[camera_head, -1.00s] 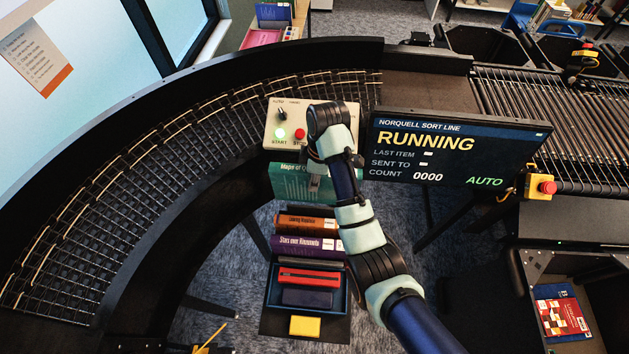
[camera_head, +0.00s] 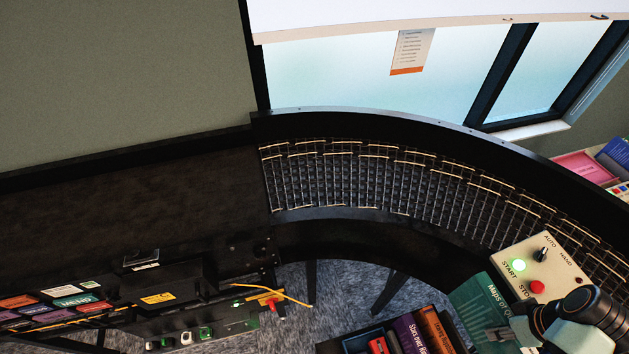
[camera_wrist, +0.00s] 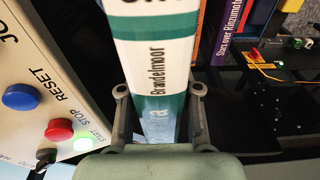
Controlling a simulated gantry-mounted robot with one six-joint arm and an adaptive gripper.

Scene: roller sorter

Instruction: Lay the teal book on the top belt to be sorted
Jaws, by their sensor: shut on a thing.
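The teal book (camera_head: 475,306), titled "Maps of…", hangs beside the control box at the lower right of the head view. My gripper (camera_head: 512,335) is at its lower edge, partly cut off by the frame. In the wrist view my gripper (camera_wrist: 158,112) has one finger on each side of the book's teal and white spine (camera_wrist: 152,60) and is shut on it. The dark flat belt (camera_head: 130,175) lies at the left of the head view and joins the curved roller track (camera_head: 340,175). The book is apart from both.
The control box (camera_head: 535,268) stands close to the book, its green START light lit; it also shows in the wrist view (camera_wrist: 45,90). Several books (camera_head: 405,335) stand below. A rack with coloured labels (camera_head: 65,302) and a yellow cable are at lower left. The flat belt is bare.

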